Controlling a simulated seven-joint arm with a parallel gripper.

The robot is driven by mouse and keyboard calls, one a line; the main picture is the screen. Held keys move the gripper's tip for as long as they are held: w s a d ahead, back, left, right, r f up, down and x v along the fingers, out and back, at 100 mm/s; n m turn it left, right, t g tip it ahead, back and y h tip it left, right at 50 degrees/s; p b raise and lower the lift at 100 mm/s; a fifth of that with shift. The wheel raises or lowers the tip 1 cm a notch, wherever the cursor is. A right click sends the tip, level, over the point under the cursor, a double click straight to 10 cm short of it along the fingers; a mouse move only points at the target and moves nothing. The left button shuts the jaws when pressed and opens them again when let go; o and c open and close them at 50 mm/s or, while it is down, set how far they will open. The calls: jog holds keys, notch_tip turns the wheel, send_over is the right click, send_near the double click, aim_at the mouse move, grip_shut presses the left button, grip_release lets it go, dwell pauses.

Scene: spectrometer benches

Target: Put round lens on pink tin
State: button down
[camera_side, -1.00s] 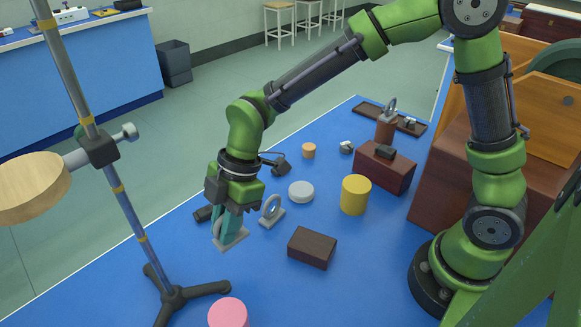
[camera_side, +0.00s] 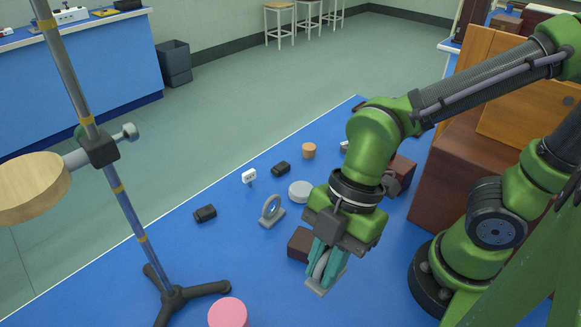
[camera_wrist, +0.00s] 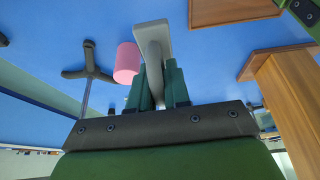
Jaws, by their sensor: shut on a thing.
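My gripper (camera_side: 328,264) is shut on a grey mounted round lens, a ring on a flat base (camera_side: 320,286). It holds the lens in front of the dark brown block, its height above the bench hard to judge. In the wrist view the held lens (camera_wrist: 152,36) shows nearly edge-on between the fingers (camera_wrist: 159,78). The pink tin (camera_side: 228,312) stands at the bottom of the side view, left of my gripper and cut by the frame edge. It also shows in the wrist view (camera_wrist: 127,62), left of the held lens, with nothing visible on top.
Another ring-shaped lens (camera_side: 270,211) stands on the blue bench. A white disc (camera_side: 300,191), black pieces (camera_side: 205,213) and a cork-coloured cylinder (camera_side: 309,151) lie behind. The dark brown block (camera_side: 299,243) is partly hidden. A tripod stand (camera_side: 175,294) is left of the tin.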

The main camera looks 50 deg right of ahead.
jog(key=w+a, duration=0.3)
jog(key=a, duration=0.1)
jog(key=w+a+f, duration=0.1)
jog(key=w+a, duration=0.2)
jog(key=a, duration=0.1)
jog(key=w+a, duration=0.2)
jog(key=a, duration=0.2)
jog(key=shift+w+a+f, duration=0.15)
jog(key=shift+w+a, duration=0.1)
jog(key=shift+w, duration=0.15)
jog(key=shift+w+a+f, duration=0.1)
jog(key=shift+f, duration=1.7)
jog(key=shift+f, duration=0.15)
jog(key=c, duration=1.1)
grip_release()
